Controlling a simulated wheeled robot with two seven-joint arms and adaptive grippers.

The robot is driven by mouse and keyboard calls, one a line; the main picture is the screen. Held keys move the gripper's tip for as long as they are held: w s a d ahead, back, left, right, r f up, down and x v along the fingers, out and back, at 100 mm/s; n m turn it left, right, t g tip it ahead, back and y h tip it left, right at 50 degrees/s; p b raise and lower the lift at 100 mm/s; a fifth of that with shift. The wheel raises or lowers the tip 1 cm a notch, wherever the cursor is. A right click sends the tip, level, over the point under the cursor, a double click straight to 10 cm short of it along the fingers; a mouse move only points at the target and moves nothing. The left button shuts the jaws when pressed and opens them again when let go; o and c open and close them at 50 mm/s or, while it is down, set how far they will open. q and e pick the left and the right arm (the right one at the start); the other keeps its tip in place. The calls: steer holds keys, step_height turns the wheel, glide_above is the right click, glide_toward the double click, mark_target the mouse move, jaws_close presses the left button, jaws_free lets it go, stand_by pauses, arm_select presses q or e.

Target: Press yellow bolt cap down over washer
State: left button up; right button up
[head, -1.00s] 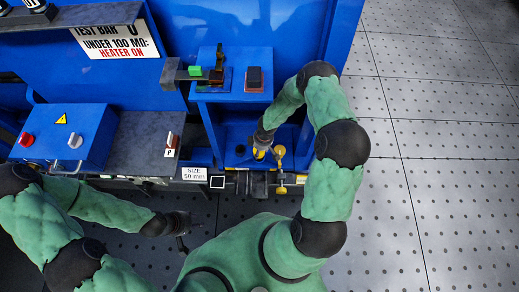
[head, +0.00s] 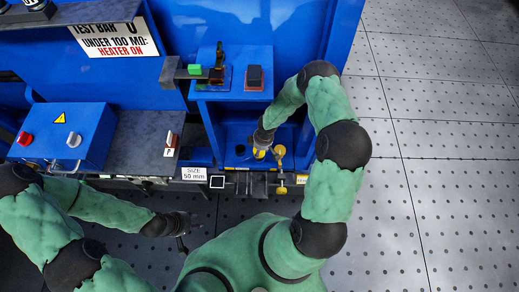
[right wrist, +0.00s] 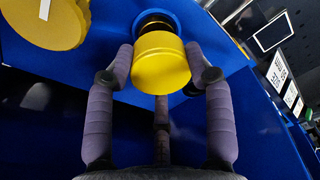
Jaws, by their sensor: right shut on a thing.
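The yellow bolt cap (right wrist: 160,65) sits between the two fingers of my right gripper (right wrist: 160,75), which is shut on it. Behind the cap in the right wrist view is a black round part (right wrist: 155,22), perhaps the washer or bolt seat; the cap partly covers it, and whether they touch is unclear. In the head view the cap (head: 259,153) is small, low over the blue shelf, with my right gripper (head: 262,146) at it. My left gripper (head: 183,228) hangs empty at lower left, away from the cap; its finger opening is unclear.
A yellow-topped part (head: 279,151) stands just right of the cap; a large yellow disc (right wrist: 45,20) fills the upper left of the wrist view. A blue control box (head: 75,138) and a "SIZE 50 mm" sign (head: 194,173) are to the left. Open floor (head: 440,180) lies right.

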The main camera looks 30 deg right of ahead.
steer(key=shift+f, duration=1.95)
stand_by(0.6)
steer(key=o, duration=1)
steer(key=r, duration=0.4)
steer(key=s+r, duration=0.1)
steer(key=r, duration=0.3)
steer(key=d+r, duration=0.1)
steer(key=r, duration=0.3)
steer(key=shift+s, duration=0.15)
steer(key=shift+f, duration=0.1)
